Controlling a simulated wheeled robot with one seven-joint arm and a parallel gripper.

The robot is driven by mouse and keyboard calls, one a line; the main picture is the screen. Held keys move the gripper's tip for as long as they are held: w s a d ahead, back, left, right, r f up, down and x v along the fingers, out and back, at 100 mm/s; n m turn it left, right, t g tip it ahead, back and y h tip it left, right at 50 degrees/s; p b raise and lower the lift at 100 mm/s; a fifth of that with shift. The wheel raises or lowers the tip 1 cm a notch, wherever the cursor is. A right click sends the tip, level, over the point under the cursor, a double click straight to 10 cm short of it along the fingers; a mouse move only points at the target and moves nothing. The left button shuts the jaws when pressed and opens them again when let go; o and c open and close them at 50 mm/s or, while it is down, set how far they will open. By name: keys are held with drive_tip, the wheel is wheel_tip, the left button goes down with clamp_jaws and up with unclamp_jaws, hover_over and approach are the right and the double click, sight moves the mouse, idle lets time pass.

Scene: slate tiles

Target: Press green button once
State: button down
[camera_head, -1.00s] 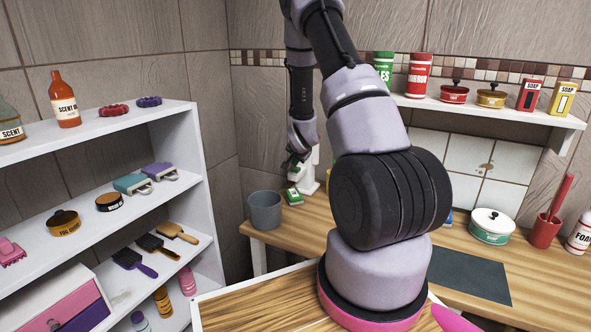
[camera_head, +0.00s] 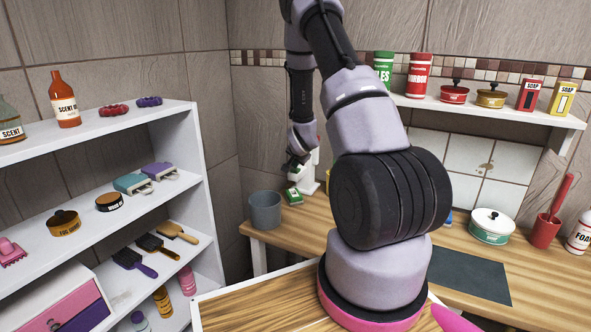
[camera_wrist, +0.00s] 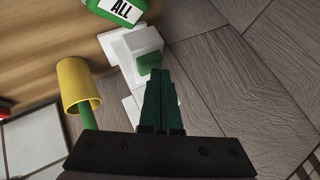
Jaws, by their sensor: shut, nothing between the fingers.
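A white stand-like device (camera_head: 309,180) stands at the far left end of the wooden counter. In the wrist view the white device (camera_wrist: 138,50) carries a green button (camera_wrist: 149,63). My gripper (camera_wrist: 160,72) is shut and empty, with its dark green fingers pointing at the device. The fingertips are just beside the button in the picture and partly cover its lower right side. I cannot tell whether they touch it. In the head view my gripper (camera_head: 292,166) shows small and dark in front of the device, and the button cannot be made out there.
A green container labelled ALL (camera_wrist: 122,10) lies near the device, also visible in the head view (camera_head: 294,196). A yellow cup (camera_wrist: 79,84) with a green handle is close by. A grey bin (camera_head: 265,211) stands at the counter's left end. White shelves (camera_head: 190,160) fill the left.

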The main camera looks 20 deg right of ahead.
idle(0.6)
drive_tip(key=shift+r, duration=0.85)
drive_tip(key=shift+r, duration=0.1)
drive_tip(key=shift+r, duration=2.4)
drive_tip(key=shift+r, duration=0.1)
wheel_tip(320, 180, up, 11)
drive_tip(key=n, duration=0.1)
hover_over(295, 171)
drive_tip(key=s+a, duration=0.4)
drive_tip(key=s+a+r+n+y, duration=0.2)
drive_tip(key=s+a+r, duration=0.2)
drive_tip(key=s+r, duration=0.4)
drive_tip(key=s+a+r+n+y, duration=0.1)
drive_tip(key=s+a+r, duration=0.2)
drive_tip(key=s, duration=0.4)
drive_tip(key=s+a+r+n+g, duration=0.1)
drive_tip(key=s+a+r+n, duration=0.1)
drive_tip(key=s, duration=0.6)
drive_tip(key=s+a+r+n+y, duration=0.1)
drive_tip(key=s+a+r, duration=0.3)
drive_tip(key=s, duration=0.4)
drive_tip(key=shift+s+a+r+n+g+y, duration=0.3)
drive_tip(key=shift+r+n, duration=0.3)
drive_tip(key=shift+r, duration=0.25)
